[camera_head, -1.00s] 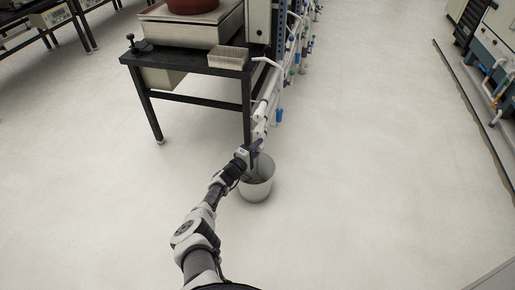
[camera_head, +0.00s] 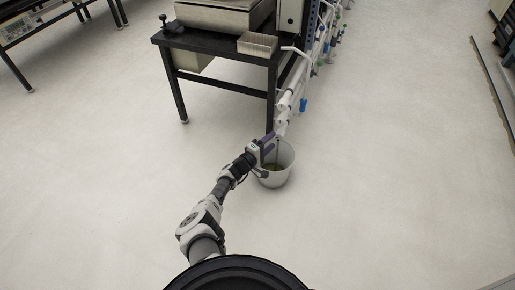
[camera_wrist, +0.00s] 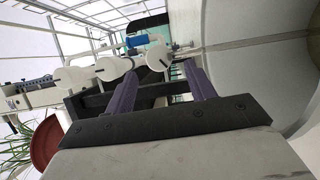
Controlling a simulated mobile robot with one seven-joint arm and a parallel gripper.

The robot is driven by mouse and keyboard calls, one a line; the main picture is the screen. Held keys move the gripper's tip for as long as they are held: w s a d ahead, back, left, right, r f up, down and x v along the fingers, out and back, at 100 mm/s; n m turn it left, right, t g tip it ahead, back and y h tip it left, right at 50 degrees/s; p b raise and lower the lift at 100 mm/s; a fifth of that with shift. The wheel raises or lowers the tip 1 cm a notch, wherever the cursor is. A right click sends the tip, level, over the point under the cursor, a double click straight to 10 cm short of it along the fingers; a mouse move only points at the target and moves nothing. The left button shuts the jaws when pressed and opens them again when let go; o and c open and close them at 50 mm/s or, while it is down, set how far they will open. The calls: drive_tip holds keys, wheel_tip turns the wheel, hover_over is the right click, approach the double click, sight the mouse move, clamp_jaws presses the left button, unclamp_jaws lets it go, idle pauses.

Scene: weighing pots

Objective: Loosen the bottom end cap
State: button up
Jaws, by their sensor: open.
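The bottom end cap (camera_wrist: 158,58) is a round white pipe end, nearest the bucket among several white ends in the wrist view. In the head view the white pipes (camera_head: 285,108) end beside the table's front right leg, and the lowest end is mostly hidden by my gripper. My gripper (camera_wrist: 163,70) is open, with its two purple fingers pointing toward that cap. The cap shows ahead, between the fingertips, and contact cannot be told. In the head view my gripper (camera_head: 269,146) is over the left rim of the bucket.
A white bucket (camera_head: 287,177) with something greenish-brown inside stands on the floor under the pipe ends. A black table (camera_head: 220,59) carries a scale and a beige tray (camera_head: 257,44). A blue-handled valve (camera_head: 303,104) is on a pipe farther along.

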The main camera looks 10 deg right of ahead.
drive_tip(key=p+v, duration=0.2)
drive_tip(key=v, duration=0.4)
drive_tip(key=shift+s+a+r+p, duration=0.15)
drive_tip(key=shift+s+a+p, duration=0.05)
drive_tip(key=shift+a+p, duration=0.1)
drive_tip(key=shift+s+a, duration=0.45)
drive_tip(key=shift+a, duration=0.15)
